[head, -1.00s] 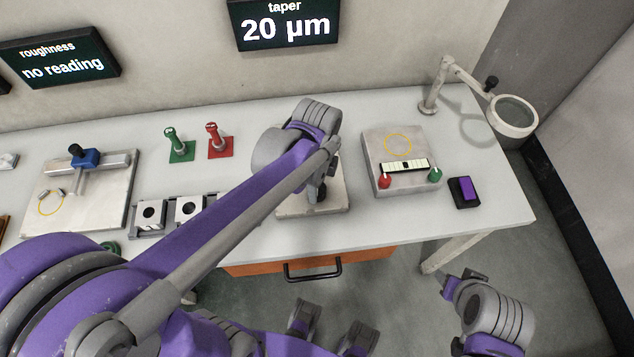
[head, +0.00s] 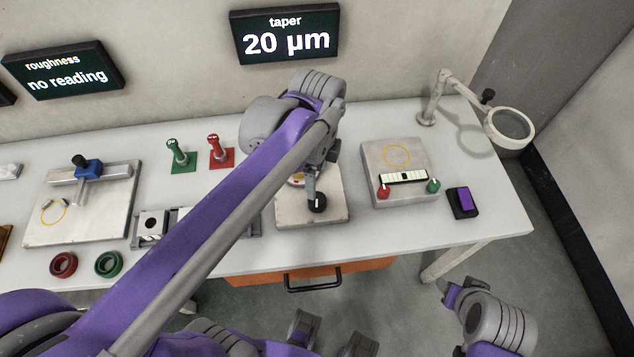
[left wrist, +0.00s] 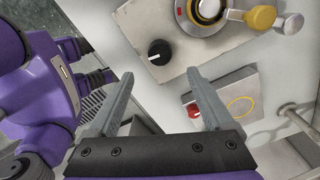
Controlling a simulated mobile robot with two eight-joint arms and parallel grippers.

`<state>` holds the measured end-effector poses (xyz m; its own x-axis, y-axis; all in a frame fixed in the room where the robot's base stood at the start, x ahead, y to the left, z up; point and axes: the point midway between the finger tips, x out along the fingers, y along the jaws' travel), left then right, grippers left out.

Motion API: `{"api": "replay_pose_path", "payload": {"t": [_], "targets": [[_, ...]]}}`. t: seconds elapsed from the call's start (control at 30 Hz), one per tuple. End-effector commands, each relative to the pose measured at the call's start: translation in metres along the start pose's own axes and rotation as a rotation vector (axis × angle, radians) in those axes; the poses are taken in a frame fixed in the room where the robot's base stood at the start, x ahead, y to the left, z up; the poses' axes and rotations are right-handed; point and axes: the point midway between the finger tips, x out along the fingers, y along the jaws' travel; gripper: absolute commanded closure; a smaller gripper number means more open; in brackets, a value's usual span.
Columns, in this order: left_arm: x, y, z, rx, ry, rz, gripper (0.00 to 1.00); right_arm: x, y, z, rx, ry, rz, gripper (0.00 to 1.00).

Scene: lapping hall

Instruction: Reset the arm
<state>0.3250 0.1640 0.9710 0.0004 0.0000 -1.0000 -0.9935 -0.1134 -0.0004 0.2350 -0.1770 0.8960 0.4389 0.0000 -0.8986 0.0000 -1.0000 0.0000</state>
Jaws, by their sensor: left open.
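My left arm (head: 230,190) reaches from the lower left across the table. Its gripper is mostly hidden behind the wrist in the head view, above a pale machine base (head: 290,212) with a black knob (head: 317,203). In the left wrist view the left gripper (left wrist: 160,76) has its two grey fingers spread with nothing between them. The black knob (left wrist: 159,52) lies beyond the fingertips, apart from them. My right arm (head: 495,318) hangs at the lower right, off the table's front edge; its gripper (head: 460,289) is small there and its jaws are unclear.
Right of the base stand a plate (head: 410,155) with red and green knobs, a purple-topped button box (head: 463,202) and a magnifier arm (head: 437,95). Green and red stamps (head: 220,152) stand behind. Red and green rings (head: 63,265) lie at the left front. The table's right front is clear.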

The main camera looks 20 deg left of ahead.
Motion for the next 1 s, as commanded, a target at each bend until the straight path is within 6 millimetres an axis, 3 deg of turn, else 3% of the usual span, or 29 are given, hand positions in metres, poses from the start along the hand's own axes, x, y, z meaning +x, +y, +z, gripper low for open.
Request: {"api": "replay_pose_path", "payload": {"t": [0.2, 0.77, 0.87, 1.0], "targets": [[-0.014, 0.000, 0.000, 0.000, 0.000, 0.000, 0.15, -0.001, 0.000, -0.001, 0.000, 0.001, 0.000, 0.50], [-0.013, 0.002, 0.000, -0.018, 0.001, -0.005, 0.15, -0.002, 0.000, -0.001, 0.000, 0.001, 0.000, 0.50], [-0.011, 0.008, 0.003, -0.117, 0.008, -0.038, 0.15, -0.004, 0.000, -0.003, 0.000, 0.002, 0.000, 0.50], [-0.001, 0.028, 0.008, -0.429, 0.049, -0.134, 0.15, -0.010, 0.000, -0.008, 0.000, 0.006, 0.000, 0.50]]}}
